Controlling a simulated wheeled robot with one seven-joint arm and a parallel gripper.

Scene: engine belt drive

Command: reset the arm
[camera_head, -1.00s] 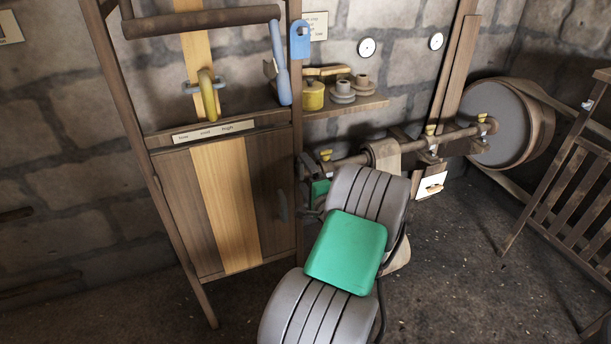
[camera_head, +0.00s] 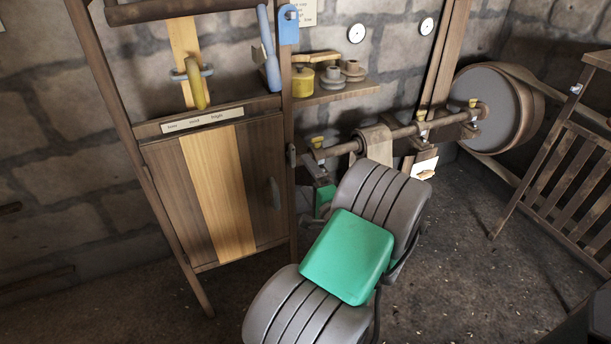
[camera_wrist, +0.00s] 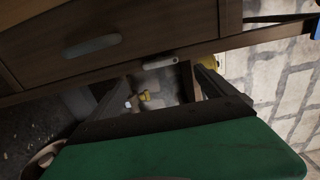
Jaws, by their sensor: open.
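My arm, grey ribbed links with a green block between them, rises from the bottom of the head view in front of the wooden cabinet (camera_head: 160,185). Its far end is mostly hidden behind the upper grey link. In the wrist view my gripper (camera_wrist: 160,90) shows two dark fingers spread apart with nothing between them. Its green body fills the bottom of that view. The cabinet front with its grey handle (camera_wrist: 92,46) is across the top left of the wrist view. I cannot tell the exact gap to it.
A shaft (camera_head: 390,135) with yellow-topped fittings runs along the wall to a large grey drum (camera_head: 485,108). A shelf (camera_head: 345,91) holds a yellow pot (camera_head: 303,82) and grey pulleys. A slatted wooden frame (camera_head: 570,170) stands at right. Bare floor lies between the arm and this frame.

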